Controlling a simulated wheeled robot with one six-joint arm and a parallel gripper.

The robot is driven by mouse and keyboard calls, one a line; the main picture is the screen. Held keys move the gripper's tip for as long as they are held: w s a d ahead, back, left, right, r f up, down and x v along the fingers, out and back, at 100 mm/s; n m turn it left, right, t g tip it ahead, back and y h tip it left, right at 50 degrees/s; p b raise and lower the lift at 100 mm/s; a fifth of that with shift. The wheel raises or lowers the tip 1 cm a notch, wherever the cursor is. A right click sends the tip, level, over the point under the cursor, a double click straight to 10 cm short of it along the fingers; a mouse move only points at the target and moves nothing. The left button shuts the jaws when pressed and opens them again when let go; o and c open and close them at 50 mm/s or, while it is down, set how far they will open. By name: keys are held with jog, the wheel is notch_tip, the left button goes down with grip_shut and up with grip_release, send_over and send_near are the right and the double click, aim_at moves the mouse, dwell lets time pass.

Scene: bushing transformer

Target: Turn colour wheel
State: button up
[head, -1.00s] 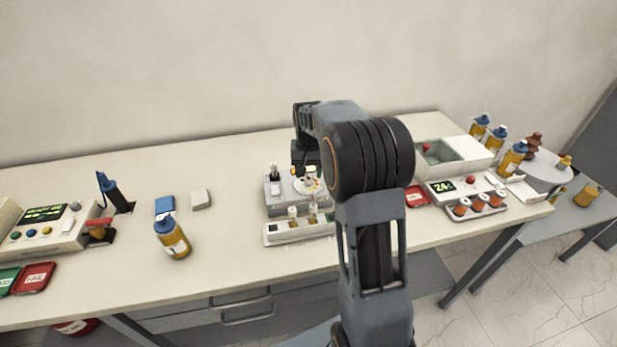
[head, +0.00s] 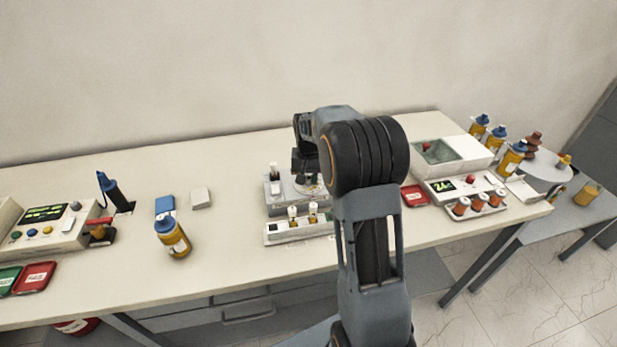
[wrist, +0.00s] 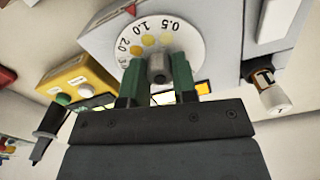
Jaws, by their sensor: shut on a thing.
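The colour wheel (wrist: 182,30) is a white disc with printed numbers, among them 0.5, 1.0 and 2.0, and yellow-toned spots. It sits on a light grey instrument (wrist: 218,22). A small red pointer (wrist: 131,9) shows at the wheel's upper left. In the head view the wheel (head: 314,190) is partly hidden by my gripper (head: 306,178) and arm. The instrument (head: 276,206) stands mid-table.
A white rack with small vials (head: 300,230) stands in front of the instrument. A yellow bottle (head: 172,238), a blue block (head: 165,205) and a white block (head: 201,198) lie to the left. A red tray (head: 415,196) and a white-rimmed basin (head: 455,155) are to the right.

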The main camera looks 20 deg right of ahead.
jog(key=c, duration=0.3)
jog(key=shift+m, duration=3.5)
jog(key=o, duration=0.9)
jog(key=shift+o, duration=0.2)
jog(key=shift+r, duration=0.1)
